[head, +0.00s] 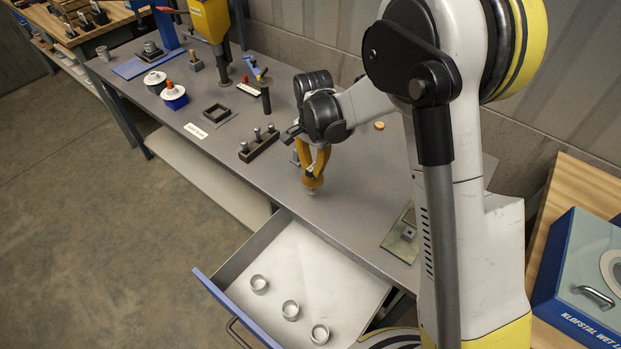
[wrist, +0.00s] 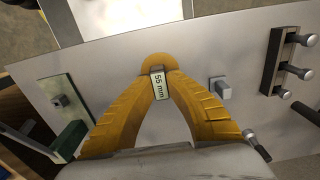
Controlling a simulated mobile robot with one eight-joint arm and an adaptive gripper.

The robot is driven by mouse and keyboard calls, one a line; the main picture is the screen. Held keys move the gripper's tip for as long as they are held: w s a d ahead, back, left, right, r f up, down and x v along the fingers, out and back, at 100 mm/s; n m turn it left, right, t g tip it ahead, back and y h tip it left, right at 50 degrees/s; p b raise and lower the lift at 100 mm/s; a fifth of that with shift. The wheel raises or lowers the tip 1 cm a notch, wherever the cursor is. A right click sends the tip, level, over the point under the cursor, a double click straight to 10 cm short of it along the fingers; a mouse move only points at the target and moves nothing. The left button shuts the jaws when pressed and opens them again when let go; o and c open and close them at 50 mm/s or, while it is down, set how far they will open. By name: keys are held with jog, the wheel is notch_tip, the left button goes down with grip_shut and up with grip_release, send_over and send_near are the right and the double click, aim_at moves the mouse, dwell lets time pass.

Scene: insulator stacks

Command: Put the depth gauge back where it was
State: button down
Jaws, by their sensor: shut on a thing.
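My gripper (head: 313,172) is above the front part of the grey bench, near the open drawer. In the wrist view its yellow fingers (wrist: 158,90) close on a small piece labelled "55 mm" (wrist: 158,84), with a rounded yellow-brown part beyond the fingertips. I take this for the depth gauge. In the head view its pale lower end (head: 311,191) shows under the fingertips, close to the bench top. I cannot tell whether it touches. Most of the gauge is hidden by the fingers.
A peg rack (head: 259,144) and a small grey block (wrist: 220,88) stand near the gripper. A dark square frame (head: 216,113) lies further left. The open drawer (head: 338,262) holds three metal rings. A greenish plate (head: 401,236) lies right. Bench space behind the gripper is mostly clear.

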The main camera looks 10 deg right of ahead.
aim_at(310, 189)
jog(key=shift+w+a+f, duration=0.2)
jog(key=shift+a+f, duration=0.15)
jog(key=shift+f, duration=0.05)
jog(key=shift+f+b, duration=0.65)
jog(key=shift+f, duration=1.15)
jog(key=shift+f, duration=0.15)
jog(key=c, duration=1.5)
grip_release()
